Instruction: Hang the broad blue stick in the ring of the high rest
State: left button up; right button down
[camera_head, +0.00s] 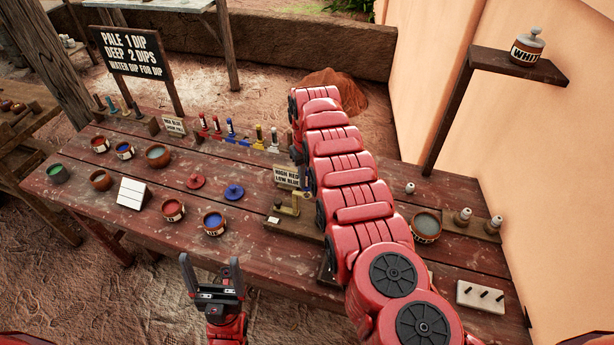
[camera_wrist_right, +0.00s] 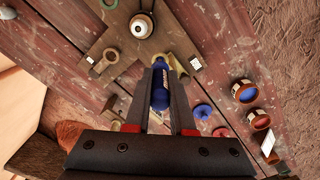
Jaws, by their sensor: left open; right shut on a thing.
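The broad blue stick (camera_wrist_right: 160,88) with pale lettering is between the fingers of my right gripper (camera_wrist_right: 162,78) in the right wrist view. In the head view that gripper and the stick are hidden by my right arm. A wooden rest stand (camera_head: 292,226) with a brass-coloured post and side arm (camera_head: 289,208) stands left of my arm. I cannot tell which is the high one. My left gripper (camera_head: 211,268) is open and empty before the table's front edge.
A sign reading HIGH RED, LOW BLUE (camera_head: 290,177) stands behind the rest stand. Dip bowls (camera_head: 214,223), red (camera_head: 196,182) and blue lids (camera_head: 234,192) lie to the left. A water bowl (camera_head: 426,226) is to the right. Several upright sticks (camera_head: 230,127) stand at the back.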

aim_at(307, 187)
jog(key=shift+f, duration=0.15)
jog(key=shift+f+b, duration=0.45)
jog(key=shift+f, duration=0.15)
jog(key=shift+f+b, duration=0.35)
jog(key=shift+f, duration=0.15)
dwell(0.7)
jog(key=shift+f, duration=0.3)
jog(key=shift+c, duration=1)
grip_release()
jog(key=shift+r, duration=0.1)
